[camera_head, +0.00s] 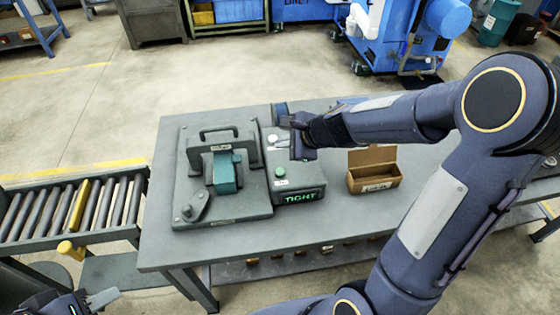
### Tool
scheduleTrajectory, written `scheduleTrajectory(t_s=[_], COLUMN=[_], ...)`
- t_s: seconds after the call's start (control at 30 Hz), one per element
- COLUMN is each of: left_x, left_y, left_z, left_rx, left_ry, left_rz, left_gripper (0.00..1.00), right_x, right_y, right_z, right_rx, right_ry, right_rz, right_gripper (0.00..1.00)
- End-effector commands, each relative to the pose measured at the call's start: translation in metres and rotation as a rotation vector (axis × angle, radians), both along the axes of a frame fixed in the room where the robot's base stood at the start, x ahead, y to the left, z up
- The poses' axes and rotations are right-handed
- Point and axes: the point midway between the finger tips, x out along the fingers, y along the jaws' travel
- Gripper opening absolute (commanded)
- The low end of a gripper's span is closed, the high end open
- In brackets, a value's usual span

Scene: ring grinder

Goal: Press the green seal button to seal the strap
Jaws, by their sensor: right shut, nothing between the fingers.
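The control box (308,176) sits on the table with a green button (280,172) on its top and a lit display reading TIGHT (300,197) on its front. A white button (272,139) is farther back on the box. My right gripper (294,138) is shut and empty, over the back part of the box, behind and right of the green button and apart from it in the picture. Left of the box is the grey machine plate (240,208) with a handled frame and a teal block (226,172). My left gripper (100,302) shows only partly at the bottom left; its opening is unclear.
An open cardboard box (374,178) stands on the table (200,256) right of the control box. A roller conveyor (70,212) with a yellow bar adjoins the table on the left. My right arm spans the right side of the view. The table's front edge is clear.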

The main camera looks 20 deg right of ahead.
Motion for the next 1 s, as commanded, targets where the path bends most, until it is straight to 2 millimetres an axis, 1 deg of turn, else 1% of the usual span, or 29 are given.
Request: scheduleTrajectory(t_s=[0.03,0.13,0.57,0.77,1.0], left_x=[0.0,0.0,0.0,0.0,0.0], left_y=[0.0,0.0,0.0,0.0,0.0], left_z=[0.005,0.005,0.001,-0.015,-0.048], left_rx=[0.0,0.0,0.0,0.0,0.0], left_ry=[0.0,0.0,0.0,0.0,0.0], left_rz=[0.0,0.0,0.0,0.0,0.0], left_gripper=[0.36,0.36,0.36,0.36,0.36], right_x=[0.004,0.007,0.007,0.007,0.007], right_y=[-0.002,-0.003,-0.003,-0.003,-0.003], right_z=[-0.001,-0.004,-0.008,-0.025,-0.059], right_rx=[0.011,0.023,0.024,0.023,0.023], right_ry=[0.015,0.025,0.025,0.025,0.024], right_rz=[-0.026,-0.051,-0.051,-0.05,-0.049], right_gripper=[0.0,0.0,0.0,0.0,0.0])
